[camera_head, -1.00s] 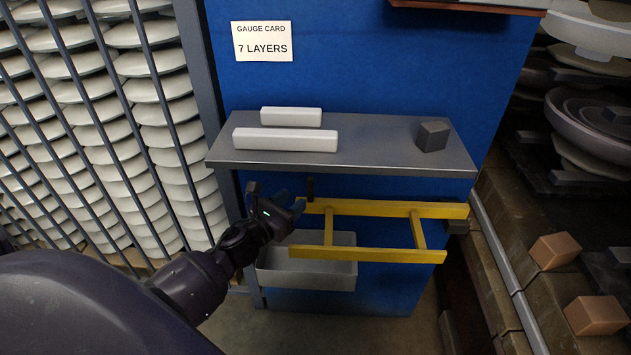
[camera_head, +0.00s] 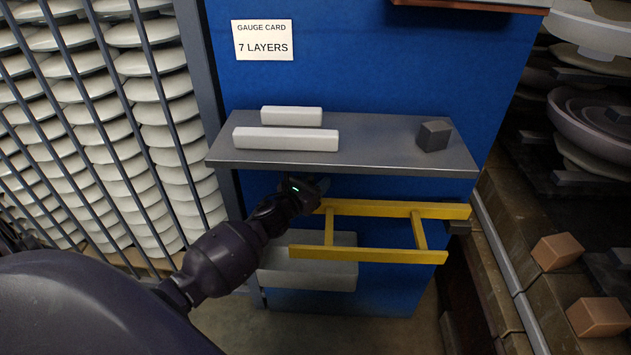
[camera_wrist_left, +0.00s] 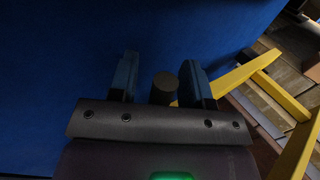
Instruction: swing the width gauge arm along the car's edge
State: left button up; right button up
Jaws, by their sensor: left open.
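The yellow gauge arm (camera_head: 370,256), a ladder-like frame with two long bars and cross pieces, stands out from the blue panel below the grey shelf. My left gripper (camera_head: 318,186) is at the left end of its rear bar, just under the shelf edge. In the left wrist view the gripper (camera_wrist_left: 161,75) is open, with a dark round peg (camera_wrist_left: 163,88) between its two blue fingers, not clamped. The yellow arm (camera_wrist_left: 240,76) starts near the right finger there and runs off to the right. My right gripper is not in view.
The grey shelf (camera_head: 360,140) above holds two white bars (camera_head: 285,139) and a dark block (camera_head: 433,136). A grey bin (camera_head: 310,272) hangs below. A barred rack with insulator stacks (camera_head: 150,120) is at left. Copper-coloured blocks (camera_head: 597,316) sit at right.

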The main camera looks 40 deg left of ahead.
pick_arm(q)
jog(key=shift+c, duration=0.2)
grip_shut()
jog(key=shift+s, duration=0.1)
